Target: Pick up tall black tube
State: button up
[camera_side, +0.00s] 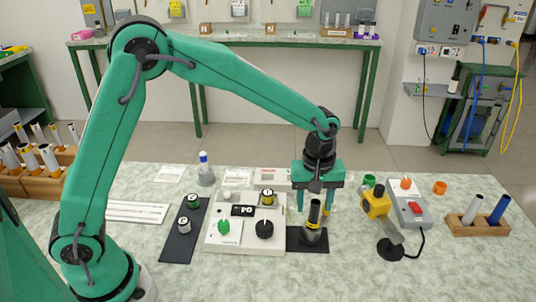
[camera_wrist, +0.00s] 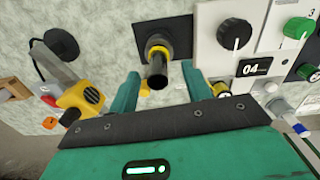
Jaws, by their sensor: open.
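The tall black tube (camera_side: 314,214) stands upright in a holder with a yellow ring on a dark square plate (camera_side: 294,243). In the wrist view the tube (camera_wrist: 156,72) points up toward the camera, its dark open end near the middle. My gripper (camera_side: 314,206) is above the plate with its fingers pointing down, one on each side of the tube's upper part. In the wrist view the gripper (camera_wrist: 160,70) is open, with gaps visible between the tube and both fingers. Side contact is not seen.
A white control panel (camera_side: 222,243) with knobs stands left of the tube. A yellow-headed device (camera_side: 376,203) on a black base and a grey box with a red switch (camera_side: 411,208) stand right. A wooden block (camera_side: 479,224) holding two tubes is farther right.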

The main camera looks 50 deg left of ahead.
aim_at(314, 214)
jog(key=shift+d+f, duration=0.1)
jog(key=shift+f, duration=2.5)
jog(key=shift+w, duration=0.1)
grip_shut()
jog(key=shift+r, duration=0.2)
jog(key=shift+r, duration=0.2)
jog(key=r, duration=0.4)
jog(key=shift+s+d, duration=0.35)
jog(key=s+d+r, duration=0.6)
jog(key=s, duration=0.2)
jog(key=shift+s+d+r, duration=0.15)
jog(key=shift+d, duration=0.25)
